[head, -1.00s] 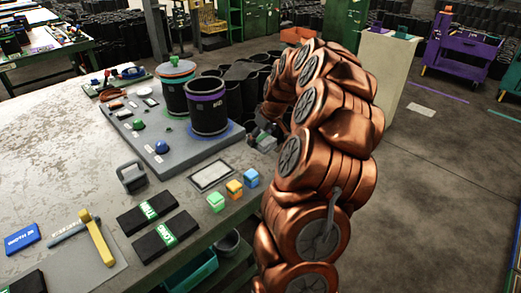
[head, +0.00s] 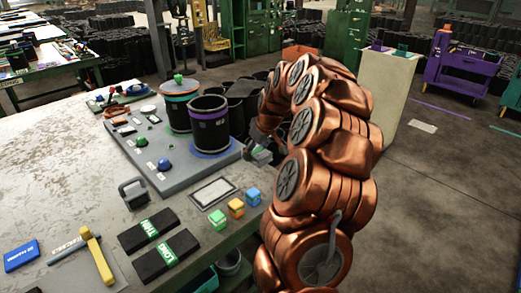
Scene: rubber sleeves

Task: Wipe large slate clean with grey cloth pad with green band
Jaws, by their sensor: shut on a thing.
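My gripper (head: 261,150) is small in the head view, partly hidden by my copper arm, beside the right edge of the grey board. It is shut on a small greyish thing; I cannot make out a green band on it. A flat dark-framed panel with a pale face (head: 212,193) lies on the table in front of the board, left of and nearer than my gripper. I cannot tell whether it is the large slate. I cannot pick out the grey cloth pad with green band elsewhere on the table.
The grey board (head: 180,160) bears two dark cylinders (head: 210,125) and small parts. The table front left is partly clear.

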